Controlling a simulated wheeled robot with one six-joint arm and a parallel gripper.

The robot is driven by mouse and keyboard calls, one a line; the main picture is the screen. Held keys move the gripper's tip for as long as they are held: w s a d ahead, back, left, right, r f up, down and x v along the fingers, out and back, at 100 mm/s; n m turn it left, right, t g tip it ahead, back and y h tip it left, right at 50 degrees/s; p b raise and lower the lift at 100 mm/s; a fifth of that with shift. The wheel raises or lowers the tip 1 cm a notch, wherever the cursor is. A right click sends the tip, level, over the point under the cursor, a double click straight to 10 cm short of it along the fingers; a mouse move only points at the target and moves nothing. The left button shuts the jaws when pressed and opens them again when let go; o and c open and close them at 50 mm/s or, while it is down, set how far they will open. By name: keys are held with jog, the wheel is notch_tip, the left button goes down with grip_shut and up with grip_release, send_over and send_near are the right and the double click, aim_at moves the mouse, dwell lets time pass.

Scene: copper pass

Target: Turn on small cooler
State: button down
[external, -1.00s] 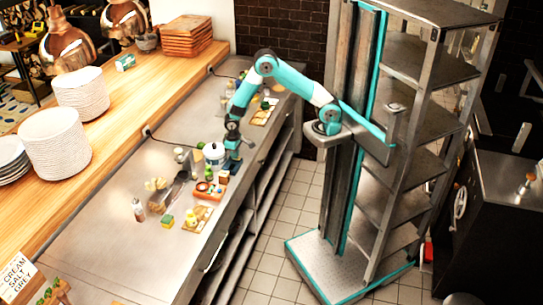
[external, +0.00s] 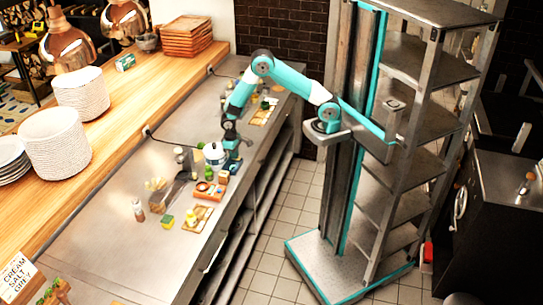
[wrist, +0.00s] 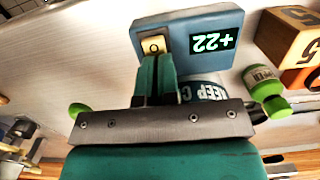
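The small cooler shows in the wrist view as a blue box (wrist: 190,42) with a lit green "+22" display (wrist: 217,42) and a cream switch marked "O" (wrist: 154,46). A curved part with a "KEEP C" label (wrist: 205,90) is partly hidden behind my gripper. My gripper (wrist: 155,62) has its two teal fingers together, with nothing seen between them. Its tips are at the lower edge of the switch; I cannot tell whether they touch it. In the external view my gripper (external: 232,163) points down beside a white pot-like body (external: 213,151) on the steel counter.
A green-capped bottle (wrist: 264,88) and a wooden block with a "5" (wrist: 292,38) stand close on the right in the wrist view. An orange tray (external: 208,190) and small items crowd the counter nearby. The counter's front left is mostly clear.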

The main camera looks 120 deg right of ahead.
jog(key=shift+s+a+f+g, duration=0.3)
jog(key=shift+s+a+f, duration=0.2)
jog(key=shift+s+a, duration=0.2)
jog(key=r, duration=0.2)
jog(key=w+d+r+p, duration=0.1)
jog(key=r, duration=0.1)
jog(key=r+p, duration=0.1)
jog(key=r, duration=0.1)
jog(key=shift+w+d, duration=0.25)
jog(key=shift+w, duration=0.15)
notch_tip(320, 180, up, 9)
jog(key=b, duration=0.1)
jog(key=shift+w+d, duration=0.25)
jog(key=shift+d, duration=0.1)
jog(key=s+a+r+n+t+y, duration=0.1)
jog(key=s+a+r+n, duration=0.25)
jog(key=a, duration=0.65)
jog(key=s+a+r+n+t, duration=0.1)
jog(key=s+a+r+n, duration=0.3)
jog(key=a, duration=0.6)
jog(key=s+a+r+n+y+b, duration=0.1)
jog(key=s+a+r+n+y, duration=0.1)
jog(key=s+a+n, duration=0.6)
jog(key=s+a+r, duration=0.1)
jog(key=s+a, duration=0.3)
jog(key=s, duration=0.3)
jog(key=shift+r+n+g, duration=0.35)
jog(key=shift+r+g, duration=0.05)
